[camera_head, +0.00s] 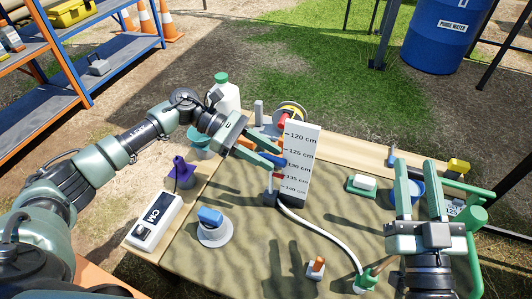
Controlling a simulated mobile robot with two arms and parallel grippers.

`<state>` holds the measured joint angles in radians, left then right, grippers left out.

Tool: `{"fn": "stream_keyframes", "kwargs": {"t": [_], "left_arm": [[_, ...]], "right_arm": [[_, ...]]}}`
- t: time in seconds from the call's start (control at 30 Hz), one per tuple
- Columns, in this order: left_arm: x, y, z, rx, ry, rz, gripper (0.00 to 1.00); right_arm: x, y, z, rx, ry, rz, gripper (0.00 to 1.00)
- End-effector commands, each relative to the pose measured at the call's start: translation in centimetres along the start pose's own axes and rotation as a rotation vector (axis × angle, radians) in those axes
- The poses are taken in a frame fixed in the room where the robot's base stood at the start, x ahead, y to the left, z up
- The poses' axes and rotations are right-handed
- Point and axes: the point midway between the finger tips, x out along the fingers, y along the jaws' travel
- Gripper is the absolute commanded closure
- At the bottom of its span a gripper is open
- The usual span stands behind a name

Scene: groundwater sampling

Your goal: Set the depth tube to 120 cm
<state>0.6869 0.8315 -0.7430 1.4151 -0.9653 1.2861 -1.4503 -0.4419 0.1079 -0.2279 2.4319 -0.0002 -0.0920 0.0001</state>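A grey depth board (301,165) stands upright on the table, marked from 120 cm at the top to 140 cm at the bottom. A blue piece (280,161) sits at its left edge, near the 130 cm mark.
A white CM meter (156,221), a purple funnel (183,169) and a blue-topped round item (211,219) are at the left. A white bottle (227,97) stands behind. A green tray with a white block (363,183) lies right of the board.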

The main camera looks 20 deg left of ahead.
Motion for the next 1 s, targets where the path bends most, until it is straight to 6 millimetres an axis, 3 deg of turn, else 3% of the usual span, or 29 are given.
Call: {"fn": "stream_keyframes", "kwargs": {"t": [0.03,0.13,1.0], "left_arm": [[-0.01,0.00,0.00,0.000,0.000,0.000,0.73],[-0.02,0.00,0.00,0.000,0.000,0.000,1.00],[-0.08,0.01,0.02,0.000,0.000,0.000,1.00]], "right_arm": [[0.01,0.00,0.00,0.000,0.000,0.000,0.64],[0.01,0.01,0.00,0.000,0.000,0.000,0.64],[0.01,0.02,0.03,0.000,-0.002,0.001,0.64]]}}
